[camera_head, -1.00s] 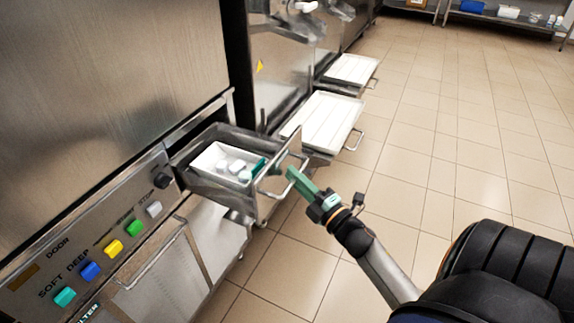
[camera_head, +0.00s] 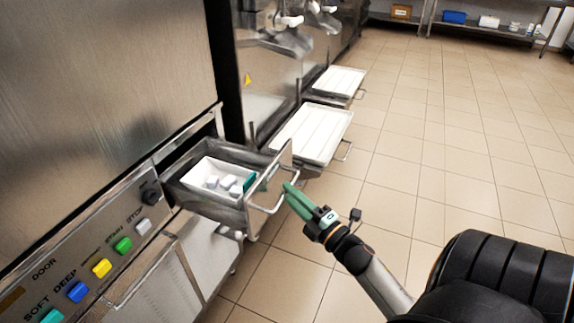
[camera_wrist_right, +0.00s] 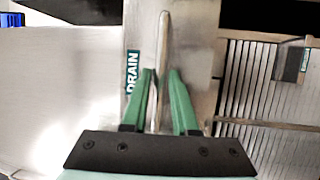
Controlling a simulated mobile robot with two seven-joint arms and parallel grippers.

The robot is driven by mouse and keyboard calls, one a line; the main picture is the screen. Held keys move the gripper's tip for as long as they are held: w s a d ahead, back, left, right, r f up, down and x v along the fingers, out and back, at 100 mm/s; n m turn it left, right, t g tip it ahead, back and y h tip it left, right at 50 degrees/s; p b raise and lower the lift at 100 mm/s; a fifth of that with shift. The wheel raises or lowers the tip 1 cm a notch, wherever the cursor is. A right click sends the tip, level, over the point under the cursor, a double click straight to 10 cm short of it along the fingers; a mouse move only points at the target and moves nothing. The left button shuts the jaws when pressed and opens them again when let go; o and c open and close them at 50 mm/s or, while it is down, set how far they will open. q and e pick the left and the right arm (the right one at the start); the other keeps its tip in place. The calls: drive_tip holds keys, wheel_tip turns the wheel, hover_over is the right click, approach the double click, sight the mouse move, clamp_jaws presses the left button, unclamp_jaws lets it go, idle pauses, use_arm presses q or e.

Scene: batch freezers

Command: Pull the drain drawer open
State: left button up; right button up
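The drain drawer (camera_head: 218,207) is a steel box drawer standing out from the machine, with a white tub (camera_head: 205,167) inside holding several small white pieces. Its bar handle (camera_head: 268,211) is on the front. The green "DRAIN" label (camera_wrist_right: 132,75) shows in the right wrist view. My right gripper (camera_head: 289,187) is at the handle's outer bar, near its right end. In the right wrist view its green fingers (camera_wrist_right: 162,78) stand on either side of the thin handle bar (camera_wrist_right: 164,45), slightly apart. My left gripper is out of view.
The button panel (camera_head: 100,268) is at lower left. White trays (camera_head: 312,133) with handles stick out from machines behind the drawer. A shelf (camera_head: 480,24) stands at the far back. The tiled floor (camera_head: 440,150) to the right is clear.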

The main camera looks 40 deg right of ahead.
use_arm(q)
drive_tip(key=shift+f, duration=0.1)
use_arm(e)
drive_tip(key=s+f, duration=0.1)
drive_tip(key=s, duration=1)
drive_tip(key=shift+f, duration=0.4)
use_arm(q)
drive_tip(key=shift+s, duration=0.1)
use_arm(e)
drive_tip(key=shift+a, duration=0.1)
